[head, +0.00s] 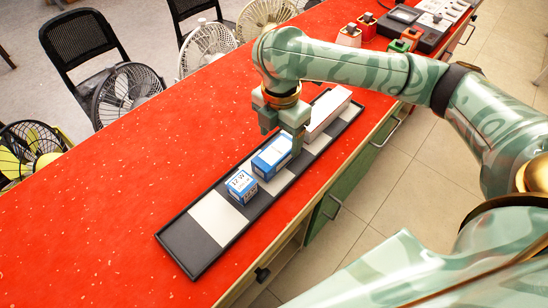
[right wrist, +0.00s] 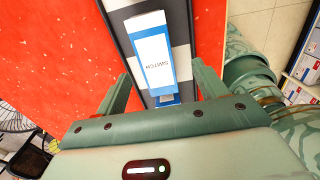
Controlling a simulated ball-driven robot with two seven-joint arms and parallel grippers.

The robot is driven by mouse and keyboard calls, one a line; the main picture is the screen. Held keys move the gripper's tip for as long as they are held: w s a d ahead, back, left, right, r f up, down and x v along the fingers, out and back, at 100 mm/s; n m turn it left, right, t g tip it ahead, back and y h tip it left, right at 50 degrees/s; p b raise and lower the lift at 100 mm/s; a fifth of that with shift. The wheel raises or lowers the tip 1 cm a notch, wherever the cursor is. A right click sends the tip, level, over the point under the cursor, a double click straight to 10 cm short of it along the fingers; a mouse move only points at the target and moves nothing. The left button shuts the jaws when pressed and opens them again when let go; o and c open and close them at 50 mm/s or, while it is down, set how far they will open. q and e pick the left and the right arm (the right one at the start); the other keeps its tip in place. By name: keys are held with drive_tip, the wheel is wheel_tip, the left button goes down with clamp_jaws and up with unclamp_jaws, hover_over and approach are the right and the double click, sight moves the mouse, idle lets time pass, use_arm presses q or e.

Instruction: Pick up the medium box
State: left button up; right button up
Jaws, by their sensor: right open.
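Three boxes stand in a row on a long black-and-white tray. The medium box (head: 272,156), blue and white, stands in the middle of the row. A smaller blue-and-white box (head: 242,186) stands to its lower left, and a longer white box (head: 328,108) to its upper right. My right gripper (head: 284,128) hangs over the tray around the medium box's upper-right end, open and empty. In the right wrist view, a white-and-blue box marked SWITCH (right wrist: 152,52) lies ahead of the open fingers; I cannot tell which box it is. My left gripper is not in view.
The tray (head: 180,243) lies on a red counter (head: 110,200) near its front edge. The counter is clear to the tray's left. Small devices (head: 405,38) stand at the far right end. Fans (head: 206,48) and black chairs (head: 80,38) stand behind the counter.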

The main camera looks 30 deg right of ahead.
sight(278, 150)
drive_tip(key=shift+f, duration=0.6)
drive_tip(key=shift+f+b, duration=0.4)
drive_tip(key=shift+b, duration=0.1)
drive_tip(key=f+b, duration=0.2)
drive_tip(key=f, duration=0.1)
drive_tip(key=f+b, duration=0.1)
drive_tip(key=shift+w+a+f+b, duration=0.1)
drive_tip(key=shift+w+f+b, duration=0.2)
drive_tip(key=shift+w+b, duration=0.05)
drive_tip(key=shift+r, duration=0.3)
drive_tip(key=shift+s, duration=0.1)
drive_tip(key=c, duration=1.1)
